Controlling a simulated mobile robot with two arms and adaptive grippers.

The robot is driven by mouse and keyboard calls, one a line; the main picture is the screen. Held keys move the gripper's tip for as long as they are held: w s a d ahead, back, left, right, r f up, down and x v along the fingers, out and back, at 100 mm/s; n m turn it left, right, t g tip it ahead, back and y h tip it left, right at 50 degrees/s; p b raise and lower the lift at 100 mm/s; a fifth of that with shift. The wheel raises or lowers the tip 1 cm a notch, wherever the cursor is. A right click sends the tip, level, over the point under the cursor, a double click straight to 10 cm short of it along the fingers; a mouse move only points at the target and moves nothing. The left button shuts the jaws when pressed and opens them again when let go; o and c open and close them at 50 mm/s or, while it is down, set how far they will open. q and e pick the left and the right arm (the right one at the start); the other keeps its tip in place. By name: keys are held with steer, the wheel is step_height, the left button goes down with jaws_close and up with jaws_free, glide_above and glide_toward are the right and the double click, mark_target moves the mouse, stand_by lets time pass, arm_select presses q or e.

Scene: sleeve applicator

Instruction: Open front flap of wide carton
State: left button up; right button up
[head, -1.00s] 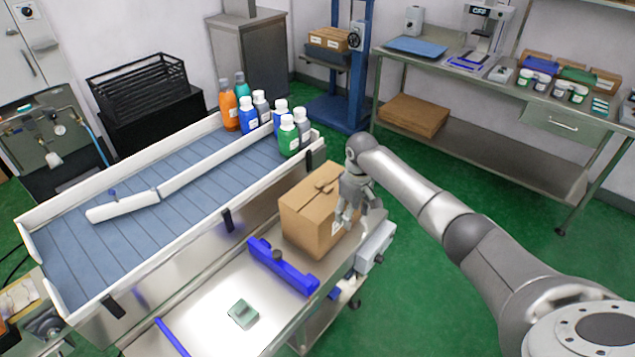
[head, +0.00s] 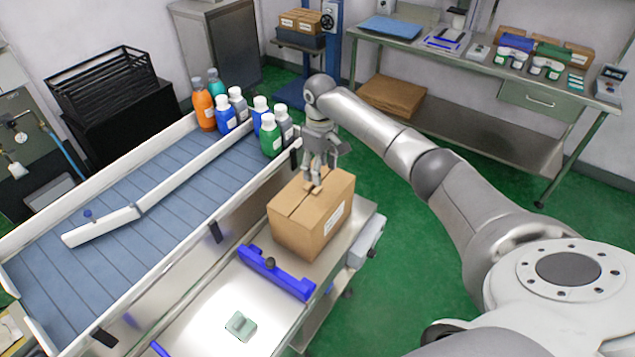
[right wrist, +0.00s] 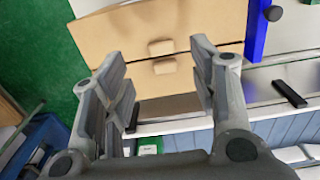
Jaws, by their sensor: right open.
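The wide carton (head: 300,240) is a brown box with a white label on its right side, standing on the metal table. Its top looks closed, with a seam between two flaps. In the right wrist view the carton top (right wrist: 165,25) shows small tabs on either side of the seam. My right gripper (head: 313,186) is open and points down over the carton top, close to the tabs. In the right wrist view its fingers stand apart on either side of the tabs, with nothing between them. I cannot tell whether it touches the cardboard. My left gripper is not in view.
A blue guide bar (head: 275,273) stands on the table (head: 205,305) in front of the carton.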

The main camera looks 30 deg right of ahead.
mark_target(320, 190)
step_height(320, 190, down, 6)
steer(key=shift+f+p, duration=0.1)
steer(key=shift+p, duration=0.3)
steer(key=shift+f, duration=0.55)
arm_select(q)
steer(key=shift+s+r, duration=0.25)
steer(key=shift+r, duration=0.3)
arm_select(e)
jaws_close()
